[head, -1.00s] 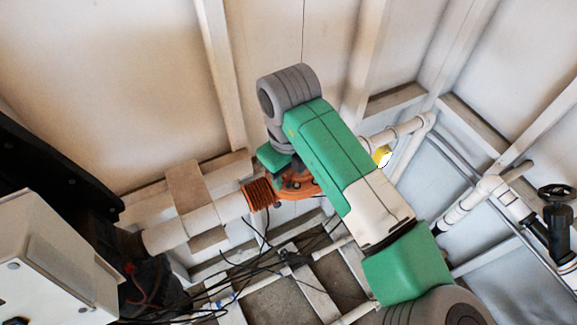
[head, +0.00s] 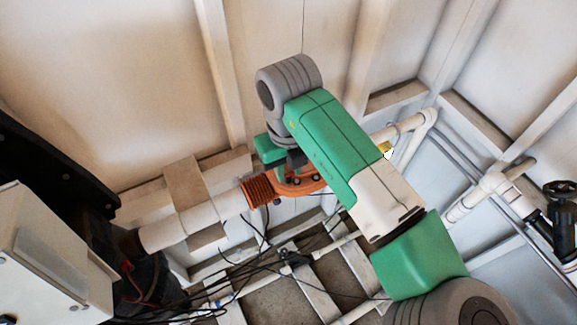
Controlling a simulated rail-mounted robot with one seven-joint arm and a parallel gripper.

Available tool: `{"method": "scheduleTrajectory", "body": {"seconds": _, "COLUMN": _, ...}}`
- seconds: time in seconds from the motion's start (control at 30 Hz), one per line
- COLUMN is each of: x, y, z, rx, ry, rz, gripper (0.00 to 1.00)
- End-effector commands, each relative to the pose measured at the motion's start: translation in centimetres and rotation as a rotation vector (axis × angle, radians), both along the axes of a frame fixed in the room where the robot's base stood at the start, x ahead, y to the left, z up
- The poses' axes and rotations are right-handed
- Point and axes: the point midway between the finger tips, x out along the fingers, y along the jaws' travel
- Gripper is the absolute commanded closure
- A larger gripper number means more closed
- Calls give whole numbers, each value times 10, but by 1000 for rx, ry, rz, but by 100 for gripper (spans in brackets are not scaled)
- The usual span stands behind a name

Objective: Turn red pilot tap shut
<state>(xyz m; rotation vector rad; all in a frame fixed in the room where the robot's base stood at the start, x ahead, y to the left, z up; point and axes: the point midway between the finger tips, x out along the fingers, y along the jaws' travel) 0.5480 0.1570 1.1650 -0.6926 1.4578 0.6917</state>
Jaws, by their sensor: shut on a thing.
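My green and grey arm reaches from the lower right across the head view, and its wrist bends down over an orange valve body (head: 305,186) with a ribbed orange end. My gripper (head: 298,160) shows only as a small dark block below the green wrist, at the top of the orange valve body. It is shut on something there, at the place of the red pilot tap. The fingertips and the tap itself are hidden or too small to make out, so the tap's angle cannot be told.
A white pipe (head: 191,224) runs left from the orange body. Loose black cables (head: 262,262) hang below it. A white cabinet (head: 48,255) stands at the lower left. A yellow part (head: 385,148) sits behind my arm, and a black handwheel valve (head: 560,205) is at the right.

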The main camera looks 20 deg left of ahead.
Motion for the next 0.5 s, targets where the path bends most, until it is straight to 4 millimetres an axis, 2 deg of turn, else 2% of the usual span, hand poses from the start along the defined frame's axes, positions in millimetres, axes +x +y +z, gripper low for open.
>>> {"method": "scheduleTrajectory", "body": {"seconds": 0.1, "x": 0, "y": 0, "z": 1, "rx": 1, "ry": 0, "rz": 0, "gripper": 99}}
{"method": "scheduleTrajectory", "body": {"seconds": 0.13, "x": 0, "y": 0, "z": 1, "rx": 1, "ry": 0, "rz": 0, "gripper": 71}}
{"method": "scheduleTrajectory", "body": {"seconds": 0.2, "x": 0, "y": 0, "z": 1, "rx": 1, "ry": -1, "rz": 1, "gripper": 57}}
{"method": "scheduleTrajectory", "body": {"seconds": 0.23, "x": 0, "y": 0, "z": 1, "rx": 1, "ry": -1, "rz": 1, "gripper": 55}}
{"method": "scheduleTrajectory", "body": {"seconds": 0.5, "x": 0, "y": 0, "z": 2, "rx": 1, "ry": -1, "rz": 1, "gripper": 55}}
